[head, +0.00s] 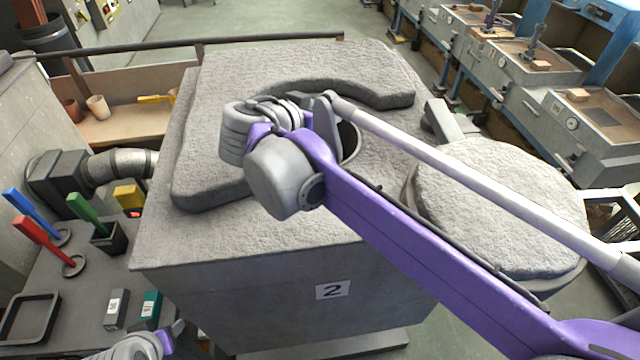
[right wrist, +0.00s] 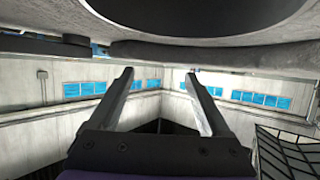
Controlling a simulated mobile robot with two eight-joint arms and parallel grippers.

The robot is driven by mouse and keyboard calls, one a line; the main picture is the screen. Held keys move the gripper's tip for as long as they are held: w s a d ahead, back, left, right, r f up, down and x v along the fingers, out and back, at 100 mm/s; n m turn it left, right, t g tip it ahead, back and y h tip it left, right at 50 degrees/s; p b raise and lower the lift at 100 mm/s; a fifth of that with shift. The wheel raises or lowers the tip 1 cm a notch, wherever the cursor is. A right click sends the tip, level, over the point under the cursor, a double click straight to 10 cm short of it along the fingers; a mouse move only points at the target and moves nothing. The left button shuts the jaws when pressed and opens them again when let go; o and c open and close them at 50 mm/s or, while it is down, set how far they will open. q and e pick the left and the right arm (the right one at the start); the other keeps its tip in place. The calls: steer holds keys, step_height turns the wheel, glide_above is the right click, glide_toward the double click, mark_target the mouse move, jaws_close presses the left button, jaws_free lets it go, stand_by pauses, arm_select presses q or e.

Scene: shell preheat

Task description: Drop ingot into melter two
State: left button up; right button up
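Melter two (head: 230,285) is the big grey block with a "2" label and a rough, pale top in the head view. A dark round opening (head: 349,142) shows in its top, partly hidden by my right arm. My right gripper (head: 314,101) is over the top beside this opening. In the right wrist view its two fingers (right wrist: 160,76) stand apart with nothing between them. No ingot can be made out at the melter. A grey block (head: 116,308) and a teal block (head: 150,306), both labelled, stand on the left bench. My left gripper is at the bottom edge, mostly cut off.
A round pale-topped lid (head: 500,205) sits at the melter's right. The left bench (head: 75,290) holds a dark tray (head: 30,316) and red, blue and green handled tools. A duct (head: 120,162) meets the melter's left side. Grey machines (head: 560,120) line the right.

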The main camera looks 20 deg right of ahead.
steer(key=shift+a, duration=0.1)
steer(key=v, duration=1)
steer(key=shift+s+a+r, duration=0.15)
steer(key=shift+s+a, duration=0.05)
steer(key=shift+s, duration=0.1)
